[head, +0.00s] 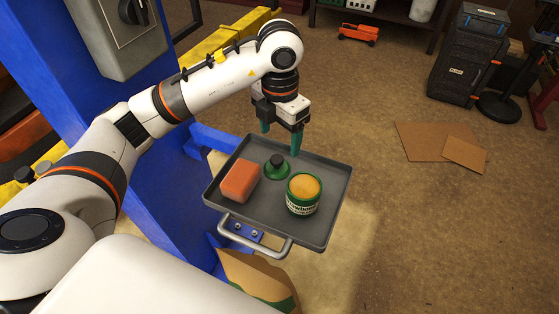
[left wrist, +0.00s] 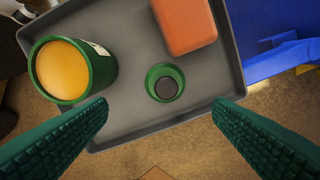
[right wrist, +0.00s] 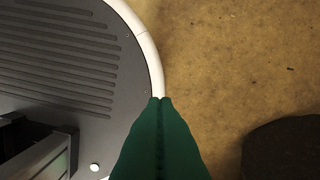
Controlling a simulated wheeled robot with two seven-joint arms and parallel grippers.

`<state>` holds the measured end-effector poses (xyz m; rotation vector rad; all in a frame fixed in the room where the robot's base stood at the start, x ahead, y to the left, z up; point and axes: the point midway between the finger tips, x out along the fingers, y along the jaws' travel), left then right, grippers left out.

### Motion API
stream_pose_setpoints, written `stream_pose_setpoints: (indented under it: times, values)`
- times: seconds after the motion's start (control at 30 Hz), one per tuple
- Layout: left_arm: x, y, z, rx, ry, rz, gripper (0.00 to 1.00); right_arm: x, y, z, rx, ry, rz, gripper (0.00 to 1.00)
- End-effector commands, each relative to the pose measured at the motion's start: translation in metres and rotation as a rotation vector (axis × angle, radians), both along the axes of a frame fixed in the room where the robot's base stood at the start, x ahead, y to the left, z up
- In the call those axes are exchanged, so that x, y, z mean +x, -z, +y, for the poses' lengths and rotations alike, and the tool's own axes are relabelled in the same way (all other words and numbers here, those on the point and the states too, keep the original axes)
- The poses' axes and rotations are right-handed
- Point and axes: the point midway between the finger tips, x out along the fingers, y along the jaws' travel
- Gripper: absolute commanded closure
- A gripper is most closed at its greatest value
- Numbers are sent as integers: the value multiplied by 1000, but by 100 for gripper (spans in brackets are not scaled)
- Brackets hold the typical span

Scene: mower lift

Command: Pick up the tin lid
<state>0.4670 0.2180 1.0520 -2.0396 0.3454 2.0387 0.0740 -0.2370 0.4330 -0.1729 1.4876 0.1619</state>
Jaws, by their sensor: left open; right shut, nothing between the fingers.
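The tin lid (head: 277,167) is a small green disc with a black knob, lying on the grey tray (head: 325,235). It also shows in the left wrist view (left wrist: 165,83), just beyond and between the fingertips. My left gripper (head: 281,150) points down over the far edge of the tray, open and empty, with the lid on the near side of it. The green tin (head: 303,194) stands open with yellow-orange contents, to the right of the lid. My right gripper (right wrist: 160,101) shows only in the right wrist view, shut and empty over the floor beside my base.
An orange-red block (head: 240,180) sits on the tray, left of the lid. The tray has a raised rim, a metal handle (head: 256,241) and a blue post (head: 165,190) beside it. Cardboard (head: 425,142) lies flat on the floor at right; the floor between is clear.

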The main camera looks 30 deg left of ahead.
Motion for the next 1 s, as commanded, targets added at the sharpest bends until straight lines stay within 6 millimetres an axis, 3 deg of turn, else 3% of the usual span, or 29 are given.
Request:
stream_pose_setpoints:
  times: [0.1,0.37,0.7,1.0]
  values:
    - [-1,19,0,-2,-1,5,25,0,0,0,0,0,0,100]
    - [0,40,2,1,-1,2,25,10,-7,1,1,0,-15,100]
    - [0,85,8,0,-1,2,25,13,-24,1,3,0,-21,100]
    - [1,90,8,0,-1,-1,27,12,-23,2,3,0,-19,100]
